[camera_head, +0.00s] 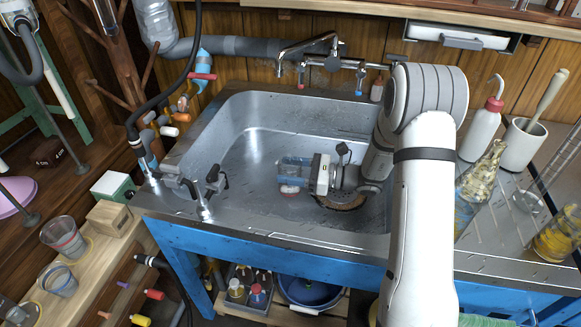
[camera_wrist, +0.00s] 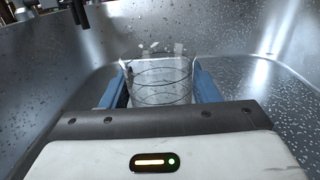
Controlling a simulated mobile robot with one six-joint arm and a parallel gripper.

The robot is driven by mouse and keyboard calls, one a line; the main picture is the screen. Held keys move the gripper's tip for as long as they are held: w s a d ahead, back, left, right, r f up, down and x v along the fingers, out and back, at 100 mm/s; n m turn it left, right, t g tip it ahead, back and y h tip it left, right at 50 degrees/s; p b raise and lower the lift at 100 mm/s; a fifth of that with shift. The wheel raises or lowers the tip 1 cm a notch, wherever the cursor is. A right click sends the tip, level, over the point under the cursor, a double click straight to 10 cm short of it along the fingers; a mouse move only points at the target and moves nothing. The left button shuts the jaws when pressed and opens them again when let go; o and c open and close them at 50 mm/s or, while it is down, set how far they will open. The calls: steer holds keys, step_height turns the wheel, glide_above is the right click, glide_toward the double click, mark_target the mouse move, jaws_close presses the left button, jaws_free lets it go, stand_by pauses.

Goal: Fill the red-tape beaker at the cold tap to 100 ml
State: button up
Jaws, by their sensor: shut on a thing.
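My gripper (camera_head: 291,169) is low inside the sink, pointing left. Its blue fingers are shut on a clear glass beaker (camera_wrist: 160,82), which stands between them in the wrist view with dark rings around it. No red tape shows on it there. I see no stream of water. The fill level is unclear.
The steel sink (camera_head: 225,120) has free floor left of my gripper. A brown ring (camera_head: 341,202) lies beneath my wrist. Two beakers, one with a reddish band (camera_head: 64,238), stand on the left shelf. A wash bottle (camera_head: 481,130) and glassware crowd the right counter.

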steer(key=w+a, duration=0.1)
steer(key=w, duration=0.2)
steer(key=w+a, duration=0.1)
steer(key=w, duration=0.2)
steer(key=w+a+b, duration=0.1)
steer(key=w, duration=0.2)
steer(key=shift+w, duration=0.3)
steer(key=shift+f, duration=0.45)
steer(key=shift+f, duration=0.1)
steer(key=o, duration=1.2)
